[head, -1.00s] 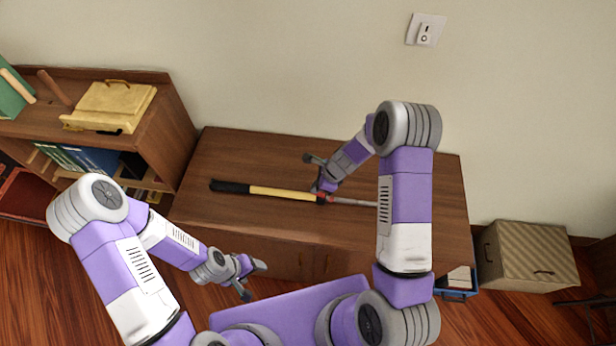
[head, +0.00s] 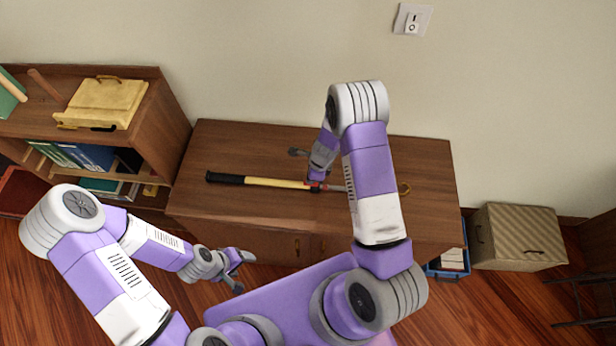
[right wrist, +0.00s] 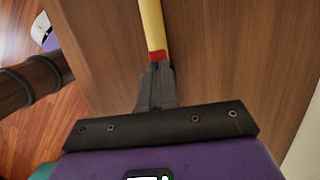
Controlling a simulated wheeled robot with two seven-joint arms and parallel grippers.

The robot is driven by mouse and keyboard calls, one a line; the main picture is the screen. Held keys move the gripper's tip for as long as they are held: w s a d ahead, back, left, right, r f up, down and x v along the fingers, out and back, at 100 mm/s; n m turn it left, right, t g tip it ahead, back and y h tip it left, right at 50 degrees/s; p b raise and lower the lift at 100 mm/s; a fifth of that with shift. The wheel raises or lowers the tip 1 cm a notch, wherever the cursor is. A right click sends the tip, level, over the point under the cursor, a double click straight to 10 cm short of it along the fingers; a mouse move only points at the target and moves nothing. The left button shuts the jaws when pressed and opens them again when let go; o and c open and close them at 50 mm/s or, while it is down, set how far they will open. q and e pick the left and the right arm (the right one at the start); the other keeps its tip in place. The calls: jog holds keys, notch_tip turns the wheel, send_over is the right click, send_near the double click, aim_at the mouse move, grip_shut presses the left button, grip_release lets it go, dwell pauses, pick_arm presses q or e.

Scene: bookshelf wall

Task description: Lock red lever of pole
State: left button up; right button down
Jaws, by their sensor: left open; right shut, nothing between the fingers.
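The pole lies flat on the wooden cabinet top, with a black grip (head: 226,178) at its left and a yellow shaft (head: 275,183) in the middle. Its red lever (head: 314,187) is small and partly hidden beside my right gripper (head: 315,178). In the right wrist view, red (right wrist: 157,56) shows at the end of the yellow shaft, just in front of the shut dark fingertips (right wrist: 158,68). Whether they touch it I cannot tell. Nothing is between the fingers. My right forearm hides part of the grey shaft further right. My left gripper (head: 242,270) is open and empty, in front of the cabinet.
The cabinet top (head: 240,148) is clear around the pole. A bookshelf (head: 160,125) with a yellow box (head: 103,103) stands at left. A striped box (head: 519,238) and a blue crate (head: 446,271) are on the floor at right.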

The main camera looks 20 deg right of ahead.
jog(key=shift+s+d+r, duration=0.1)
dwell(0.3)
jog(key=p+v, duration=0.3)
jog(key=shift+a+r+p, duration=0.3)
jog(key=shift+r+p, duration=0.05)
jog(key=shift+r, duration=0.15)
jog(key=w+a+p+v, duration=0.1)
jog(key=v, duration=0.8)
jog(key=shift+a+r, duration=0.35)
jog(key=shift+r, duration=0.2)
jog(key=shift+w, duration=0.1)
